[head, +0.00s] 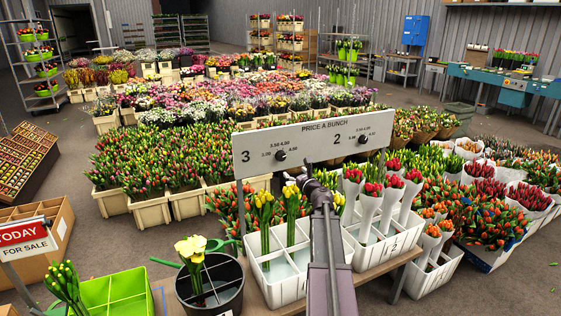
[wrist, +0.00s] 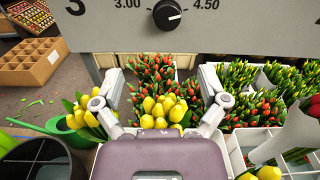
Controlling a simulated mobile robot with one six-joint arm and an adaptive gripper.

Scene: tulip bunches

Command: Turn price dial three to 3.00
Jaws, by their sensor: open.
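The price board (head: 313,141) reads PRICE A BUNCH and carries a 3 on the left and a 2 on the right. Price dial three (head: 280,155) is a round black knob beside the 3; it also shows at the top of the wrist view (wrist: 167,14). There its white mark points right, toward 4.50 and away from 3.00. My gripper (wrist: 160,76) is open, with its two fingers spread below the dial and apart from it. In the head view my gripper (head: 304,176) is near the board's lower edge, partly hidden by my arm.
Yellow tulips (wrist: 160,108) show between and below the fingers. A white divided crate (head: 283,285) stands below the board. Dial two (head: 363,139) is to the right on the same board. A black bucket (head: 210,297) with yellow flowers stands at left.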

